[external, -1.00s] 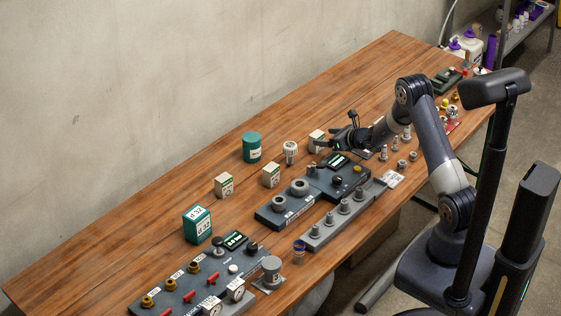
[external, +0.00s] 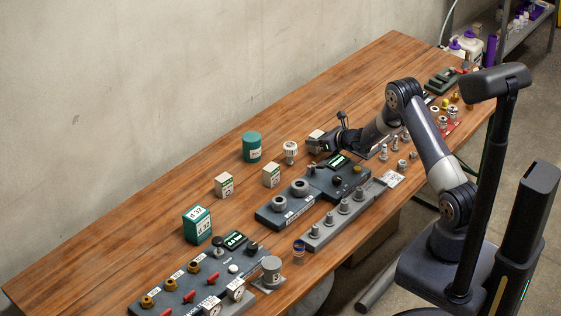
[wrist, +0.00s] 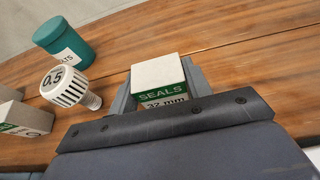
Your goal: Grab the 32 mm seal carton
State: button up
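The 32 mm seal carton (wrist: 160,76), a small white box with a green "SEALS" band, sits between the grey fingers of my gripper (wrist: 160,90) in the wrist view. A finger lies close along each side, with no clear gap, so the gripper looks shut on it. The lower part of the label is hidden by the gripper body. In the external view the carton (external: 316,136) is at the tips of my gripper (external: 318,143), on or just above the bench behind the dark fixture. I cannot tell whether it is lifted.
A white bulb-like part (wrist: 66,88) and a teal canister (wrist: 64,42) stand left of the carton. Two similar cartons, one nearer (external: 271,175) and one farther left (external: 224,185), stand on the bench. A dark fixture (external: 338,178) lies in front. The bench behind is clear.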

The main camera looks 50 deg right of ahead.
jog(key=c, duration=0.5)
